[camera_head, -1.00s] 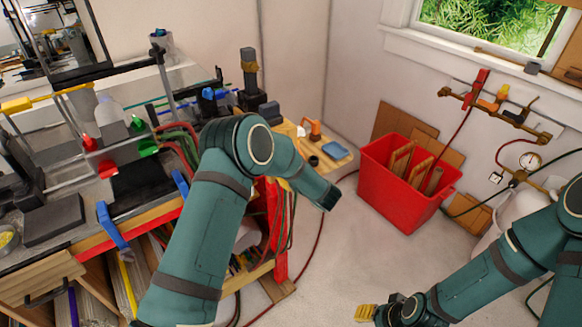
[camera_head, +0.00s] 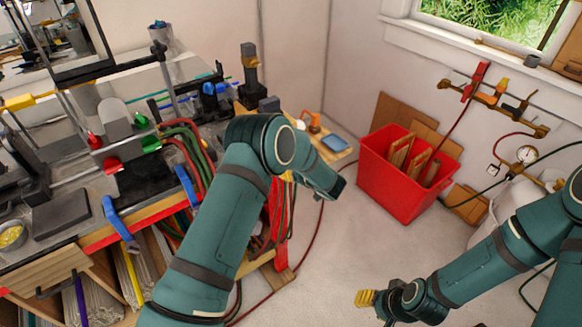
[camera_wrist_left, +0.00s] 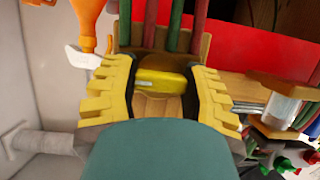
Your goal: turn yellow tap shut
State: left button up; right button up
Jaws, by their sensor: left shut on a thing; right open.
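The yellow tap (camera_wrist_left: 162,80) shows in the left wrist view as a short yellow block at the foot of several green and red hoses. My left gripper (camera_wrist_left: 160,95) has its yellow ridged fingers on either side of it and is shut on it. The tap's lower part and the finger contact are partly hidden. In the head view, my left arm covers the bench's near right end, and the tap cannot be made out there. My right gripper (camera_head: 366,298) is open and empty, low over the floor and well away from the bench.
A red bin (camera_head: 392,196) with wooden pieces stands right of the bench. Red and green hoses (camera_head: 190,145) run over the bench. An orange object (camera_wrist_left: 84,22) is close left of my left gripper. The floor (camera_head: 330,260) between my arms is mostly clear.

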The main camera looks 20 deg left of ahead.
pick_arm(q)
jog(key=o, duration=1.2)
jog(key=v, duration=1.2)
jog(key=shift+w, duration=0.1)
